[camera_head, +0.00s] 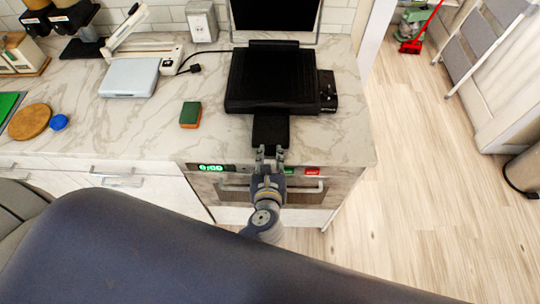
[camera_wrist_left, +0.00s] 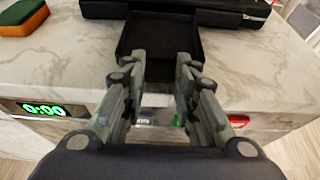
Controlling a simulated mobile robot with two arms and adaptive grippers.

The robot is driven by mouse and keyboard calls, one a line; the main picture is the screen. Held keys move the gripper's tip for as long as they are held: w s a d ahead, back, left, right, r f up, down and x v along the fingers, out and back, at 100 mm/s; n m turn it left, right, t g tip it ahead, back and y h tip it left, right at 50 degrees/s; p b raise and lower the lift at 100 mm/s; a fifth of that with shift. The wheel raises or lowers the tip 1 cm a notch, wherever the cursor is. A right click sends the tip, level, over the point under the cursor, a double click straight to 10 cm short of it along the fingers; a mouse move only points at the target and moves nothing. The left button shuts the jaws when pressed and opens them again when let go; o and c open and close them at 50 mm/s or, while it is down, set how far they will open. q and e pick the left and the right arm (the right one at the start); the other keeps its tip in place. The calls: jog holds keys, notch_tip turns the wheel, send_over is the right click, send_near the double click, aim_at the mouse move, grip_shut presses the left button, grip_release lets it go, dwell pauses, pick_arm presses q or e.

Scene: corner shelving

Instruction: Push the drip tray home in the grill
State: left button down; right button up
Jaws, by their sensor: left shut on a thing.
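The black grill (camera_head: 272,80) stands on the marble counter, and its lower front shows at the top of the left wrist view (camera_wrist_left: 215,14). The black drip tray (camera_head: 271,131) sticks out of the grill's front toward the counter edge. In the left wrist view the tray (camera_wrist_left: 160,38) is shallow, with its back end at the grill. My left gripper (camera_head: 269,152) is at the tray's front end, shut on it, with one finger at each side in the left wrist view (camera_wrist_left: 156,62). How deep the tray sits inside the grill is hidden. My right gripper is not in view.
A green and orange sponge (camera_head: 190,115) lies left of the grill. A white scale-like device (camera_head: 130,78) stands farther left, with a cable nearby. An oven with a green display (camera_head: 211,168) is below the counter edge. Bare marble flanks the tray.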

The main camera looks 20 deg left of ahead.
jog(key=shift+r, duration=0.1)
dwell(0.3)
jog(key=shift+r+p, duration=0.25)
jog(key=shift+p, duration=0.1)
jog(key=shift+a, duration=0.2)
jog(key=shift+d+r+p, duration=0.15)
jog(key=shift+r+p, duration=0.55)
dwell(1.0)
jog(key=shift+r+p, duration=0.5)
dwell(1.3)
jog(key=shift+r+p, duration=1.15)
dwell(2.4)
